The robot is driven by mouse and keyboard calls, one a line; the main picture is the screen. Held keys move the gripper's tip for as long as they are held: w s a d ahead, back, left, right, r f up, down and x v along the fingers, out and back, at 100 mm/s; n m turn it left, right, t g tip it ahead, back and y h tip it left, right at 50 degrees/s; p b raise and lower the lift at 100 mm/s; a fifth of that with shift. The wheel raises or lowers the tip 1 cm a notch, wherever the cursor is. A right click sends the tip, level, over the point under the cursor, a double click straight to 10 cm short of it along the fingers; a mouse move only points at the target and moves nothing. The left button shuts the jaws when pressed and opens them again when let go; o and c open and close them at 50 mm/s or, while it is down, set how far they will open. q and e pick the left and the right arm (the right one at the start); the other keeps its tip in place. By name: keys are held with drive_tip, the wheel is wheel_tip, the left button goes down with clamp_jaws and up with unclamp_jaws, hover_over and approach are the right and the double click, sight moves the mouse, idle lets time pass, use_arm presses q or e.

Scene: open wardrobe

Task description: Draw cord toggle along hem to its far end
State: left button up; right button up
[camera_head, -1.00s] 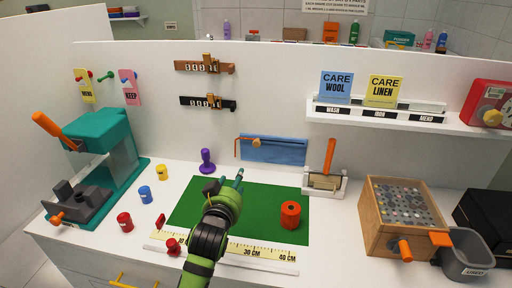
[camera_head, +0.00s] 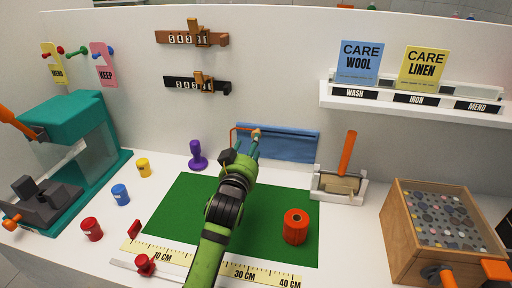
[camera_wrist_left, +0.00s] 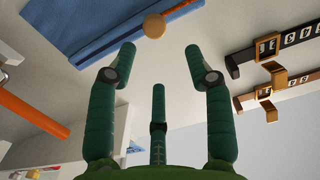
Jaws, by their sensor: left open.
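The blue hem cloth (camera_head: 285,146) hangs on the white back wall, with a dark rod along its top. The orange cord (camera_head: 238,129) runs at its left end. The round tan cord toggle (camera_head: 256,132) sits near the cloth's left end in the head view. My left gripper (camera_head: 248,146) is just below the toggle there and partly covers the cloth. In the left wrist view the toggle (camera_wrist_left: 154,26) lies ahead of the spread fingers, apart from them, with the cloth (camera_wrist_left: 110,25) behind it. The left gripper (camera_wrist_left: 164,60) is open and empty. My right gripper is not in view.
A green mat (camera_head: 175,212) with an orange spool (camera_head: 296,226) and a ruler (camera_head: 215,262) lies below. A purple stamp (camera_head: 197,155) stands left, a white holder with an orange handle (camera_head: 347,155) right. Wall sliders (camera_head: 197,84) are up left; a shelf (camera_head: 420,102) is up right.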

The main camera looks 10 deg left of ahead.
use_arm(q)
drive_tip(key=w+f, duration=0.1)
drive_tip(key=w, duration=0.6)
drive_tip(key=shift+w+p, duration=0.15)
drive_tip(key=shift+p, duration=0.15)
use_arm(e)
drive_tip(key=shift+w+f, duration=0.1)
use_arm(q)
clamp_jaws()
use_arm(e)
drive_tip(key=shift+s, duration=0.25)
